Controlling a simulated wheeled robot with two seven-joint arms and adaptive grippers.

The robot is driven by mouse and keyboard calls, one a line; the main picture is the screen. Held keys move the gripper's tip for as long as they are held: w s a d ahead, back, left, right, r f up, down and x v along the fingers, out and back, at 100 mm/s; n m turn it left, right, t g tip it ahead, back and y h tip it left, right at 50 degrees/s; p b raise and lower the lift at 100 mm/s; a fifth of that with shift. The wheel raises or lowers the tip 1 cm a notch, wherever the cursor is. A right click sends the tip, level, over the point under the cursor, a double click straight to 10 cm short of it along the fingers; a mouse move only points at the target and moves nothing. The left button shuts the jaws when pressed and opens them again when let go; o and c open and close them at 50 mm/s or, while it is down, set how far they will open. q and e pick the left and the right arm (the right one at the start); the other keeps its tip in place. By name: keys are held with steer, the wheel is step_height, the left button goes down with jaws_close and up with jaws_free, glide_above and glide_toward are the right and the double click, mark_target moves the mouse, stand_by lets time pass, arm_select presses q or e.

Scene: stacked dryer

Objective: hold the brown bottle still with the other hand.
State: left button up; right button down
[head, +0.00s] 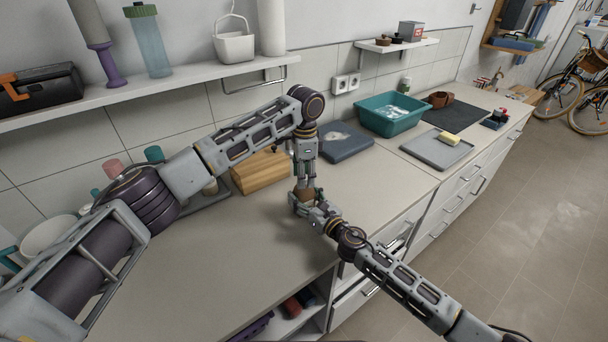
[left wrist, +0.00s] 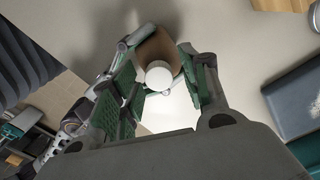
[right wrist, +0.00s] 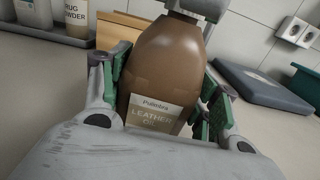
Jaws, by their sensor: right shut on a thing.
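The brown bottle (right wrist: 165,70) stands on the counter, its pale label reading "Pulimbra LEATHER OIL". In the right wrist view my right gripper (right wrist: 160,95) has a finger on each side of its body and is shut on it. In the head view the bottle (head: 306,193) is small and partly covered by both grippers. My left gripper (head: 305,182) points down from above it. In the left wrist view the white cap (left wrist: 158,75) lies between the spread fingers of my left gripper (left wrist: 160,85), with gaps showing beside it. The left gripper is open.
A wooden block (head: 262,172) and a blue-grey folded item (head: 345,143) lie behind the bottle. The counter in front is clear. A shelf (head: 150,90) hangs above left.

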arm_select(q)
steer(key=shift+r, duration=0.15)
arm_select(e)
steer(key=shift+f, duration=0.15)
arm_select(q)
step_height(320, 180, up, 12)
stand_by(0.8)
steer(key=shift+d, duration=0.1)
steer(key=shift+f, duration=0.2)
arm_select(e)
steer(key=shift+c, duration=1.6)
jaws_free()
arm_select(q)
steer(key=shift+w, duration=0.1)
arm_select(e)
steer(key=shift+s+d, duration=0.15)
steer(key=shift+v, duration=5.8)
steer(key=shift+s+d, duration=0.1)
steer(key=shift+s, duration=0.05)
